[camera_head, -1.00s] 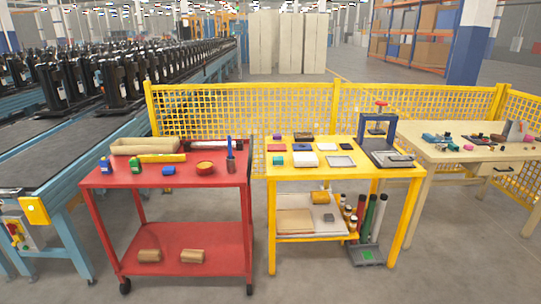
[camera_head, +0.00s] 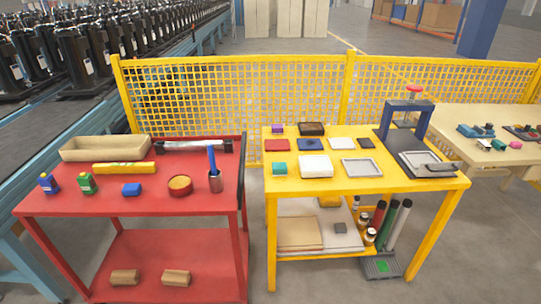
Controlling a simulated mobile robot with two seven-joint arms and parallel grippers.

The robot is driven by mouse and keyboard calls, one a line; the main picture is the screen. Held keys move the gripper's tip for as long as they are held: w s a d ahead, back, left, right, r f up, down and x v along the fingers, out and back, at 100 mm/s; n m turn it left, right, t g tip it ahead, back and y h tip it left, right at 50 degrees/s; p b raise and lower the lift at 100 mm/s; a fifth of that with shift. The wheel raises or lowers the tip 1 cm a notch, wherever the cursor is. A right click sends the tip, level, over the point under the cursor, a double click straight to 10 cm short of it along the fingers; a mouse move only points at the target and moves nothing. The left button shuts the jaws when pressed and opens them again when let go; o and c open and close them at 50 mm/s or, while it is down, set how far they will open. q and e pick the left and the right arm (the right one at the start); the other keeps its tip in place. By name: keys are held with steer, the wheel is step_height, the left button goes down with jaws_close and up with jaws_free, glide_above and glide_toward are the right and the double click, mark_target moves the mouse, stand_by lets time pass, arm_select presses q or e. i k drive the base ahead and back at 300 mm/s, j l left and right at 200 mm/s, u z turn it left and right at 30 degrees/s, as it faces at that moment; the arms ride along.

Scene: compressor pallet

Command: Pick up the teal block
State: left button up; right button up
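A small teal block (camera_head: 279,169) sits on the yellow table (camera_head: 310,182) near its front left corner. Neither of my grippers shows in the head view. Nothing covers the teal block.
A red cart (camera_head: 130,204) stands left of the yellow table with a narrow gap between. A press (camera_head: 405,122) stands at the table's right. A beige table (camera_head: 470,120) is farther right. A yellow mesh fence (camera_head: 240,90) runs behind. Bare floor lies in front.

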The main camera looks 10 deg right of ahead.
mark_target(278, 169)
steer(key=i+l+u, duration=0.1)
steer(key=i, duration=0.4)
steer(key=i+l, duration=0.3)
steer(key=i, duration=0.2)
steer(key=u, duration=0.05)
